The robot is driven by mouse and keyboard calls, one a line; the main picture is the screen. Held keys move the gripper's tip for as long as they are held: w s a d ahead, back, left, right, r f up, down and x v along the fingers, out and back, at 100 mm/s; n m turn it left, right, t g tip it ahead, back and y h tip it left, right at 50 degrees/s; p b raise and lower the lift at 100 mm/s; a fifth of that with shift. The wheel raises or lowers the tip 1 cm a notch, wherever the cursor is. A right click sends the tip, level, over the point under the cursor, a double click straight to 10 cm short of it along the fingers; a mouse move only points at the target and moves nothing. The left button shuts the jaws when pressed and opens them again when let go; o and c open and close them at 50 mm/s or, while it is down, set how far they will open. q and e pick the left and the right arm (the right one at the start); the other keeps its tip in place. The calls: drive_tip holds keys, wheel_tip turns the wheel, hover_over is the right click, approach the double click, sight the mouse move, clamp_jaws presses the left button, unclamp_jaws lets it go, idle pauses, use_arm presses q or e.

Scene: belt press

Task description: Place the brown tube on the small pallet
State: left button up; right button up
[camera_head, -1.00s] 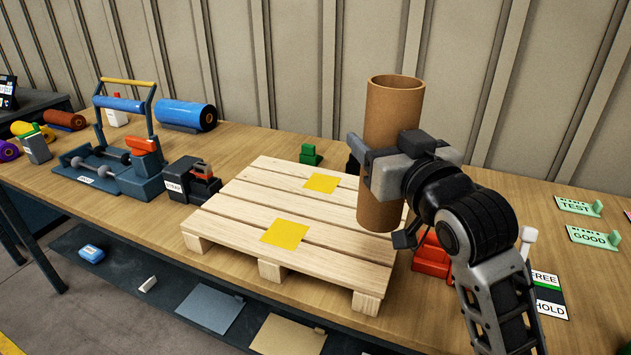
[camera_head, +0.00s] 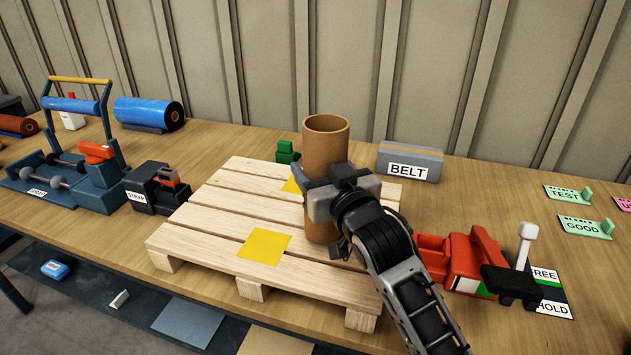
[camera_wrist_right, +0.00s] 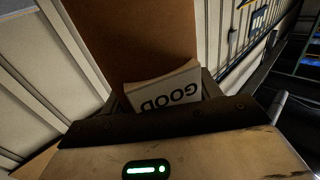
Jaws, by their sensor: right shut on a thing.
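The brown tube (camera_head: 326,140) is upright, a hollow cardboard cylinder. My right gripper (camera_head: 330,195) is shut on it at about mid-height. In the head view the tube overlaps the right half of the small wooden pallet (camera_head: 215,217); I cannot tell whether its bottom touches the slats. The pallet has two yellow squares: the front one (camera_head: 264,246) is clear, and the back one (camera_head: 292,186) is partly hidden behind the tube. In the right wrist view the tube (camera_wrist_right: 150,40) fills the upper middle, with a "GOOD" label (camera_wrist_right: 168,95) near its gripped part. My left gripper is not in view.
A red tool (camera_head: 462,258) lies right of the pallet, close to my right arm. A grey BELT block (camera_head: 410,163) and a green piece (camera_head: 287,152) stand behind the pallet. The STRAP device (camera_head: 155,188) stands at its left.

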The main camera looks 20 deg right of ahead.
drive_tip(key=shift+s+f+b, duration=0.1)
drive_tip(key=shift+f+b, duration=0.2)
drive_tip(key=shift+f, duration=0.35)
drive_tip(key=o, duration=0.8)
drive_tip(key=shift+f, duration=0.25)
drive_tip(key=o, duration=0.4)
drive_tip(key=shift+r, duration=0.25)
drive_tip(key=shift+s+d+b, duration=0.25)
drive_tip(key=shift+s, duration=1.75)
drive_tip(key=shift+s+d+b, duration=0.2)
drive_tip(key=shift+s+d, duration=0.05)
drive_tip(key=shift+s, duration=1.7)
drive_tip(key=shift+s+d+b, duration=0.25)
drive_tip(key=shift+s, duration=1.75)
